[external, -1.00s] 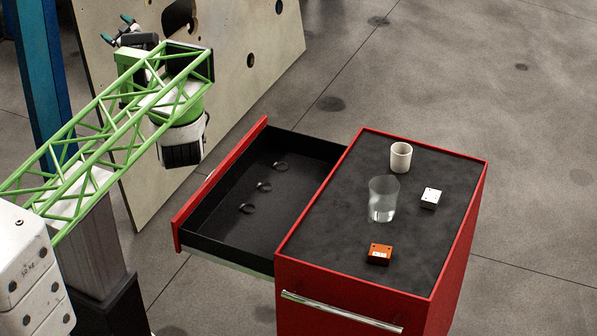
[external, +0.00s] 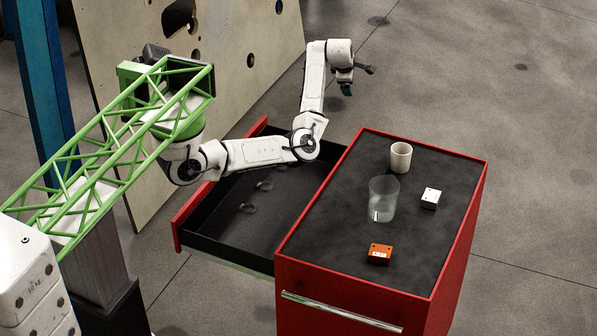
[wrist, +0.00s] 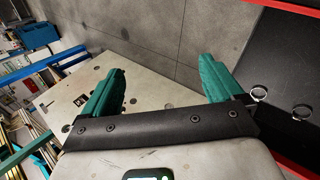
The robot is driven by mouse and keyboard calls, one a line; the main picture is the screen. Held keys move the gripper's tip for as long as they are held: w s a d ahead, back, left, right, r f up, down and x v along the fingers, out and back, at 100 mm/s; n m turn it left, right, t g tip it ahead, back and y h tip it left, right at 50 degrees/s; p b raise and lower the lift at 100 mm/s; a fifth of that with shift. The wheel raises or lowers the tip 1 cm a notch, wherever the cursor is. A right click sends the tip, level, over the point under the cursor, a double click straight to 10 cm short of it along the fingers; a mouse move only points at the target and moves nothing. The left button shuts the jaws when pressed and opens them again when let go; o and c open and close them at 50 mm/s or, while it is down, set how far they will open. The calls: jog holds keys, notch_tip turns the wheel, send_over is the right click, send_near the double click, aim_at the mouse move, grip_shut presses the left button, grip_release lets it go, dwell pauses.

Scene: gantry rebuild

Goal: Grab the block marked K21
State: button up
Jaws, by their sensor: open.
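An orange block (external: 380,253) with a small white label lies near the front of the cabinet's dark top. A white block (external: 430,198) with dark spots lies near the right edge. The markings on both are too small to read, so I cannot tell which is K21. My gripper (external: 347,89) is raised behind the cabinet, well away from both blocks. In the wrist view my gripper (wrist: 160,70) has its teal fingers spread apart with nothing between them. Neither block shows in the wrist view.
A clear glass (external: 383,199) stands between the blocks, and a cream cup (external: 400,157) stands behind it. The red cabinet's drawer (external: 222,226) is pulled out to the left, with several dark rings inside. A holed panel (external: 232,70) leans behind my arm.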

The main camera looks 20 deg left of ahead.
jog(key=s+d+f+m+g+h+b, duration=0.1)
jog(key=s+d+g+h, duration=0.1)
jog(key=s+d, duration=0.7)
jog(key=s+d+f+g+h, duration=0.2)
jog(key=s+d, duration=0.3)
jog(key=d, duration=0.8)
jog(key=m+g+h, duration=0.1)
jog(key=g, duration=0.2)
send_near(431, 195)
jog(key=x, duration=0.3)
jog(key=shift+w+a+f+b, duration=0.1)
jog(key=shift+w+f+b, duration=0.05)
jog(key=shift+f+b, duration=0.15)
jog(key=shift+x, duration=2.9)
jog(key=shift+r+h, duration=0.15)
jog(key=shift+h, duration=0.15)
jog(key=c, duration=1.2)
